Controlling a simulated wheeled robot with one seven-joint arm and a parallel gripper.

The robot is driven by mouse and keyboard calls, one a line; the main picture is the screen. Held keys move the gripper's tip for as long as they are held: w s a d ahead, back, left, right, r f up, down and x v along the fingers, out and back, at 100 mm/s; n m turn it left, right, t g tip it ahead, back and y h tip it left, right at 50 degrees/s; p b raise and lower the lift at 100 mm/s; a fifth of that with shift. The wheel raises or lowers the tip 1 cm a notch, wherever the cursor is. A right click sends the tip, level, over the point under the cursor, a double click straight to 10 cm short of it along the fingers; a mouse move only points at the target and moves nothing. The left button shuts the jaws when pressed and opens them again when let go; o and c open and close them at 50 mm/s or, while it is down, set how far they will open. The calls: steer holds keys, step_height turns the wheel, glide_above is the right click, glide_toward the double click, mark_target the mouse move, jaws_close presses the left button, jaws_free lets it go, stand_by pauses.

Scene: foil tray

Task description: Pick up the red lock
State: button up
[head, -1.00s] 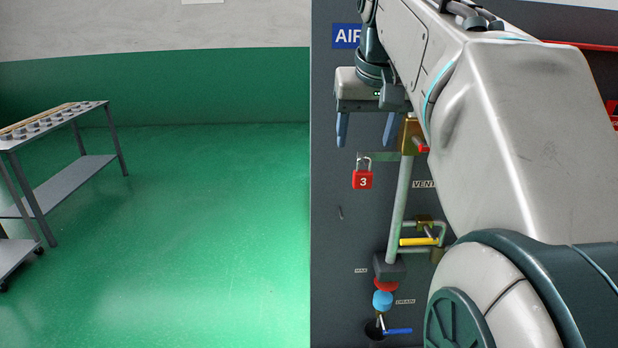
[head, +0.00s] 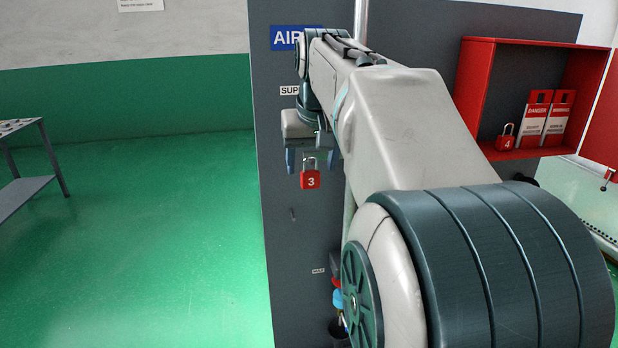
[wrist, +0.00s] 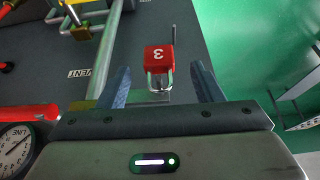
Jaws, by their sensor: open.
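A red padlock marked 3 (head: 310,179) hangs by its shackle in front of the dark panel in the head view. In the wrist view the same red lock (wrist: 159,60) shows with its shackle toward my gripper, on a small metal tab (wrist: 150,97). My gripper (head: 306,163) is open, and its two blue-grey fingers stand on either side of the lock in the wrist view (wrist: 163,78). I cannot tell whether either finger touches it. A second red lock, marked 4 (head: 505,138), sits in the red cabinet at the right.
The red cabinet (head: 475,85) also holds red and white tags (head: 546,117). Grey pipes, a brass valve (wrist: 80,33) and a gauge (wrist: 14,148) are close by on the panel. The green floor at left is clear up to a grey table (head: 30,187).

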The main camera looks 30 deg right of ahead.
mark_target(310, 172)
steer(key=x, duration=0.3)
steer(key=shift+w+d+f, duration=0.1)
steer(key=shift+f, duration=0.2)
steer(key=c, duration=1.1)
steer(key=shift+r, duration=0.2)
